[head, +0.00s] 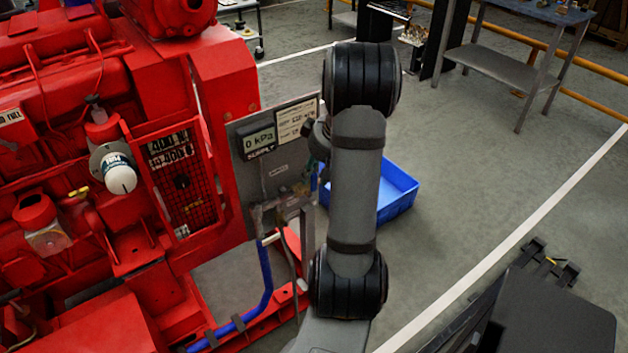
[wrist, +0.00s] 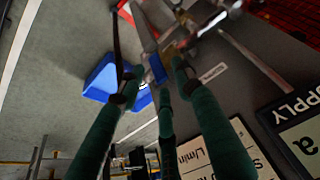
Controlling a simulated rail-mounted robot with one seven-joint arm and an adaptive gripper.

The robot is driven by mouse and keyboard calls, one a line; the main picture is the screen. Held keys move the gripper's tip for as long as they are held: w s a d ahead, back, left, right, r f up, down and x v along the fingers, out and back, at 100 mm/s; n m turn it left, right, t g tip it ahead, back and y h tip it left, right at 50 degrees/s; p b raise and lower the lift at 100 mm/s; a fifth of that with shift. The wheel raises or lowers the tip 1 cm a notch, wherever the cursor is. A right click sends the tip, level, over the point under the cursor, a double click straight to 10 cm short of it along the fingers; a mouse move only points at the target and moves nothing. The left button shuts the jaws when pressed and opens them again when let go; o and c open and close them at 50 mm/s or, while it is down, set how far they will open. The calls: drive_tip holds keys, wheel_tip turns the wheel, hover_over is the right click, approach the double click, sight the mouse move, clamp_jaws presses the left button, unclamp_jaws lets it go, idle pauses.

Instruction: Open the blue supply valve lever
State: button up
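The blue supply valve lever (wrist: 159,69) shows near the middle of the wrist view, beside a brass valve body (wrist: 172,50) on a pipe in front of the grey panel. My gripper (wrist: 158,86) has dark green fingers spread apart, with the lever showing between their tips. I cannot tell whether a finger touches it. In the head view my arm hides most of the gripper and the lever. The supply display (head: 259,141) on the panel reads 0 kPa.
A blue crate (head: 398,192) stands on the floor behind my arm; it also shows in the wrist view (wrist: 100,80). The red pumpset (head: 225,90) fills the left. A blue hose (head: 265,275) bends below the panel. A grey table (head: 525,12) stands at the back right.

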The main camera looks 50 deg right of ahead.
sight(315, 175)
drive_tip(key=shift+x, duration=1.6)
drive_tip(key=shift+c, duration=0.7)
drive_tip(key=shift+r, duration=0.1)
drive_tip(key=c, duration=0.5)
drive_tip(key=shift+w, duration=0.1)
clamp_jaws()
